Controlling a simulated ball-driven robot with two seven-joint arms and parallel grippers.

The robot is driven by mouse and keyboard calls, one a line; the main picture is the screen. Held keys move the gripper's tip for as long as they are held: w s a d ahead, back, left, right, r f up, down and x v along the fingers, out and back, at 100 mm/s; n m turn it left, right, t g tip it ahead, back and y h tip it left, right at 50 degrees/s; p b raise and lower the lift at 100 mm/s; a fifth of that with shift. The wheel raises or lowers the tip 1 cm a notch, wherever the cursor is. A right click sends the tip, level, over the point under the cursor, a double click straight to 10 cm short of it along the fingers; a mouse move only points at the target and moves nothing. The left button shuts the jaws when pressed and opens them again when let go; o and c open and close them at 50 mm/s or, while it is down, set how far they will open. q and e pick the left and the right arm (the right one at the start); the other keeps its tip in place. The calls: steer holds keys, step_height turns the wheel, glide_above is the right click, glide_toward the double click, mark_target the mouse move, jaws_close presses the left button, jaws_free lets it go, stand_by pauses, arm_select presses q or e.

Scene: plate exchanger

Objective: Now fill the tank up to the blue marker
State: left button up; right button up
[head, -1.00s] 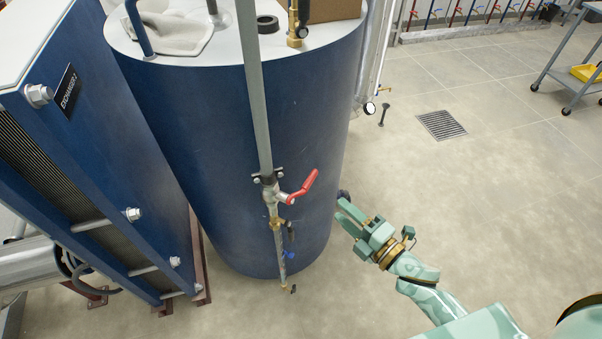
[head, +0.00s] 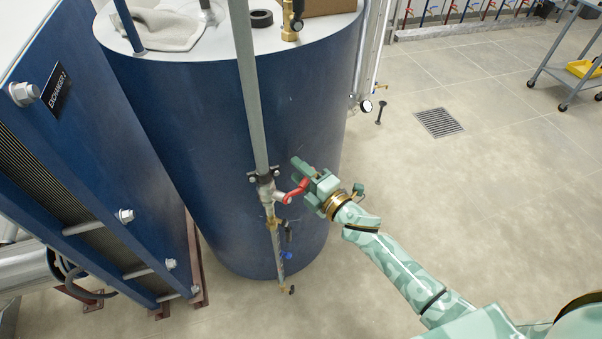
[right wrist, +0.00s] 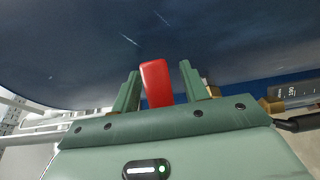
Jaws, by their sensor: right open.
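The big blue tank (head: 200,120) stands upright in the middle of the head view. A grey pipe (head: 244,90) runs down in front of it to a valve with a red lever handle (head: 294,192). My right gripper (head: 303,174) is at the handle's outer end. In the right wrist view the red handle (right wrist: 155,82) lies between the two open fingers, with gaps seen on both sides. Below the valve hangs a thin clear tube (head: 279,255) with a small blue part (head: 287,255). I cannot make out a water level or which blue part is the marker. My left gripper is not in view.
The blue plate exchanger (head: 90,170) stands close at the tank's left. A cloth (head: 165,28), a black ring (head: 262,18) and a brass fitting (head: 291,28) are on the tank top. A cart (head: 570,70) stands far right.

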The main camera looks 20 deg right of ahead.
jaws_close()
arm_select(q)
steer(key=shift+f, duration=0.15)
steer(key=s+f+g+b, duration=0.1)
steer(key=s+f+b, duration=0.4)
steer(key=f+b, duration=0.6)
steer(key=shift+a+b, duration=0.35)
steer(key=shift+b, duration=0.25)
arm_select(e)
steer(key=s+a+r+n+y, duration=0.1)
steer(key=r+n+y, duration=0.2)
steer(key=n, duration=0.5)
steer(key=s+a+r+n+t+y, duration=0.1)
steer(key=s+a+r+n+y, duration=0.1)
steer(key=n, duration=0.6)
steer(key=shift+s+r+y, duration=0.25)
steer(key=shift+r+y, duration=0.35)
steer(key=shift+r, duration=0.35)
steer(key=shift+a, duration=0.15)
jaws_free()
